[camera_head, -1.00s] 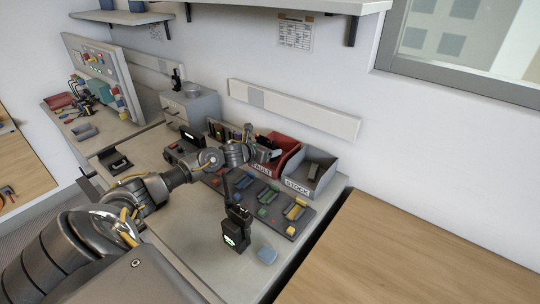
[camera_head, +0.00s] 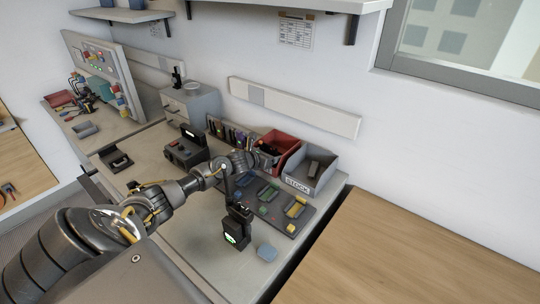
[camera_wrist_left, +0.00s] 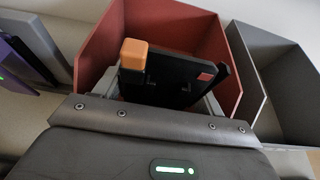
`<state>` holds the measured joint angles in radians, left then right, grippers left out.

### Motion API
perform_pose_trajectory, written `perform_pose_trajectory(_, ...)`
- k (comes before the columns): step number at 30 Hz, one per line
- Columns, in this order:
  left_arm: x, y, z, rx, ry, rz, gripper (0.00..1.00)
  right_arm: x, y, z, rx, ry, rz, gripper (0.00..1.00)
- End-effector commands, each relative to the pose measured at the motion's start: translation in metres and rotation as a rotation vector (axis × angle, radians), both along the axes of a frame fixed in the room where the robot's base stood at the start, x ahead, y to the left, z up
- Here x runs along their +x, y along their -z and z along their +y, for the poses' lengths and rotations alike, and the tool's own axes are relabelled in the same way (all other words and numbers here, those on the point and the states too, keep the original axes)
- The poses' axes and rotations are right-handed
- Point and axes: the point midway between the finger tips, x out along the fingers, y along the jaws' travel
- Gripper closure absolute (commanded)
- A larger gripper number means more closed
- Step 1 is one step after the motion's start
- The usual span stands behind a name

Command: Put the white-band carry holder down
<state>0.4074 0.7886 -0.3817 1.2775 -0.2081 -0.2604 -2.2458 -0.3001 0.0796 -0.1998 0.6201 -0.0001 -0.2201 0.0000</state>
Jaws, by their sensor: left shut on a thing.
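My left gripper (camera_head: 264,154) is at the front of the red bin (camera_head: 289,142) in the head view, and its fingers are mostly hidden there. In the left wrist view, the gripper (camera_wrist_left: 165,95) is shut on a black flat holder (camera_wrist_left: 172,75) with an orange block at one corner and a small orange-red patch at the other end. The holder is at the mouth of the red bin (camera_wrist_left: 205,30); I cannot tell whether it touches the bin. No white band shows on its visible side.
A grey STOCK bin (camera_head: 326,165) stands right of the red bin. In front are a dark tray with coloured pieces (camera_head: 275,213), an upright black radio with a lit green screen (camera_head: 236,229) and a blue piece (camera_head: 266,252). A black device (camera_head: 186,150) stands left. The wooden table (camera_head: 430,255) is bare.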

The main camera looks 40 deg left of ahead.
Motion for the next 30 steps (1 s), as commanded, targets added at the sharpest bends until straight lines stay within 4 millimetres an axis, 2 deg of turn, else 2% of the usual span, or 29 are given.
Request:
perform_pose_trajectory(2, 0.000, 0.003, 0.000, 0.001, 0.000, -0.001, 0.54, 0.000, 0.004, 0.000, 0.000, 0.000, 0.000, 0.55)
perform_pose_trajectory(3, 0.000, 0.004, 0.000, 0.001, 0.000, 0.000, 0.29, 0.000, 0.004, 0.000, 0.000, 0.000, 0.000, 0.55)
perform_pose_trajectory(8, 0.000, 0.002, 0.000, 0.000, 0.000, 0.000, 0.09, 0.000, 0.003, 0.000, 0.000, 0.000, 0.000, 0.55)
perform_pose_trajectory(16, 0.000, 0.002, 0.000, 0.000, 0.000, 0.000, 0.09, 0.000, 0.002, 0.000, 0.000, 0.000, 0.000, 0.55)
perform_pose_trajectory(19, 0.000, -0.004, 0.000, -0.001, 0.000, 0.000, 0.09, 0.000, -0.004, 0.000, 0.000, 0.000, -0.001, 0.55)
perform_pose_trajectory(23, -0.017, -0.012, 0.000, 0.002, 0.001, 0.004, 0.09, 0.000, -0.022, 0.000, 0.000, 0.000, -0.001, 0.55)
perform_pose_trajectory(30, -0.062, -0.033, -0.001, 0.001, 0.002, 0.006, 0.09, 0.000, -0.063, 0.000, 0.000, 0.000, -0.001, 0.55)
